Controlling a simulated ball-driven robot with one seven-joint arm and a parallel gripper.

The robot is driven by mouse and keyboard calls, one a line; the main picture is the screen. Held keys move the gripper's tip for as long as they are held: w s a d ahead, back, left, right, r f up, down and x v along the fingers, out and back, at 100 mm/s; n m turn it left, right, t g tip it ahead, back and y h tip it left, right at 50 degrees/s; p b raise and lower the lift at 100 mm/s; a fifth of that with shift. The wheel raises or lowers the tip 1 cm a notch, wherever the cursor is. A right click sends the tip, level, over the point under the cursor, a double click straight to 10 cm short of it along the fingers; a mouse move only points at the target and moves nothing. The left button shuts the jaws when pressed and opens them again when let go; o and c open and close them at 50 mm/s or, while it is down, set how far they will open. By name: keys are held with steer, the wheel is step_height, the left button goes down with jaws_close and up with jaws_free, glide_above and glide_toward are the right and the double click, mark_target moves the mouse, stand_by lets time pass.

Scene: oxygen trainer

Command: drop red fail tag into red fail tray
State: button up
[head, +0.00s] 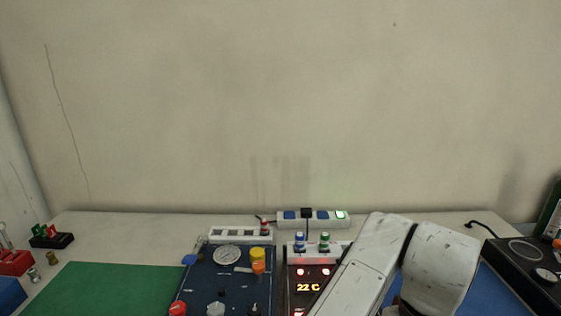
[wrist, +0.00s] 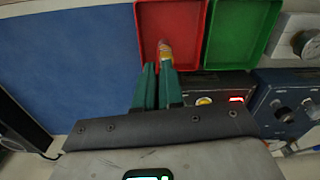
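My gripper (wrist: 158,66) has green fingers and reaches over the near part of the red tray (wrist: 145,22) in the wrist view. The fingers are close together with a narrow gap. A small reddish and yellowish piece (wrist: 164,48), possibly the red fail tag, shows at the fingertips against the tray floor. I cannot tell whether it is held or lies in the tray. In the head view my arm hides the tray and my gripper.
A green tray (wrist: 240,35) stands right beside the red one. A blue mat (wrist: 65,60) lies to the left. A dark rack (head: 52,241) with red and green tags, a green mat (head: 115,289) and a gauge panel (head: 205,280) show in the head view.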

steer(key=o, duration=0.5)
step_height(320, 180, up, 11)
steer(key=shift+f+p, duration=0.1)
steer(key=shift+p, duration=0.45)
